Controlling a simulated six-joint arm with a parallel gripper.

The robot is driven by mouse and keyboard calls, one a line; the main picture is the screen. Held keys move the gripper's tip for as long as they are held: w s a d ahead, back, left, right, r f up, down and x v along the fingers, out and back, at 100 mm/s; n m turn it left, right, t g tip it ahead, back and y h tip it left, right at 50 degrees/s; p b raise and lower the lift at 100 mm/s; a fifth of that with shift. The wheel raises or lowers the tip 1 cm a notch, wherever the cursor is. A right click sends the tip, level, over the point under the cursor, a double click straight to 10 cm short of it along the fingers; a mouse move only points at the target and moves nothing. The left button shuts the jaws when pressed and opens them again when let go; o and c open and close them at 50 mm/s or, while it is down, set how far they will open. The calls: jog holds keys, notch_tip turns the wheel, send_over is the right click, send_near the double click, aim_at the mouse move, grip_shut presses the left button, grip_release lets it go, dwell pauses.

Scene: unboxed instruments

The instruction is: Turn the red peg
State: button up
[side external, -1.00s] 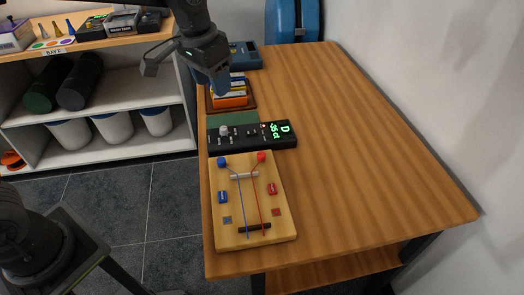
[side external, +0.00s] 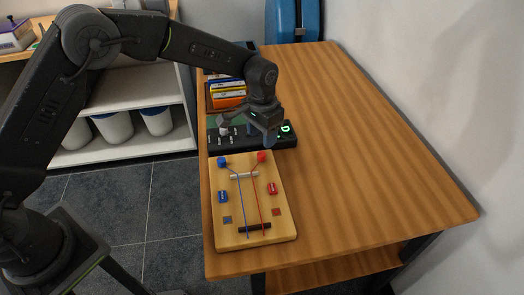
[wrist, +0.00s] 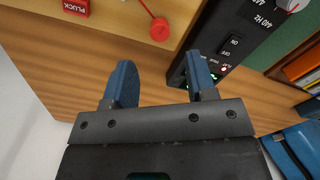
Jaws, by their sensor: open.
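The red peg (side external: 262,157) stands at the far right corner of the wooden string board (side external: 233,238), with a red string running from it. In the wrist view the red peg (wrist: 159,29) shows as a round red knob ahead of my fingertips and between their lines. My gripper (side external: 250,128) is open and empty, above the black tuner box and just beyond the board's far edge. In the wrist view its two blue fingertips (wrist: 162,75) are apart, with bare table and board edge between them. Nothing touches the peg.
The blue peg (side external: 222,161) stands at the board's far left corner. A black tuner box (side external: 285,141) with a green display lies just beyond the board, partly hidden by my gripper. Several coloured books (side external: 228,99) sit behind it. The table (side external: 370,170) is clear to the right.

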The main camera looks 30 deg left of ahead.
aim_at(262, 153)
notch_tip(262, 153, down, 7)
jog(key=shift+r, duration=0.1)
dwell(0.3)
jog(key=c, duration=0.9)
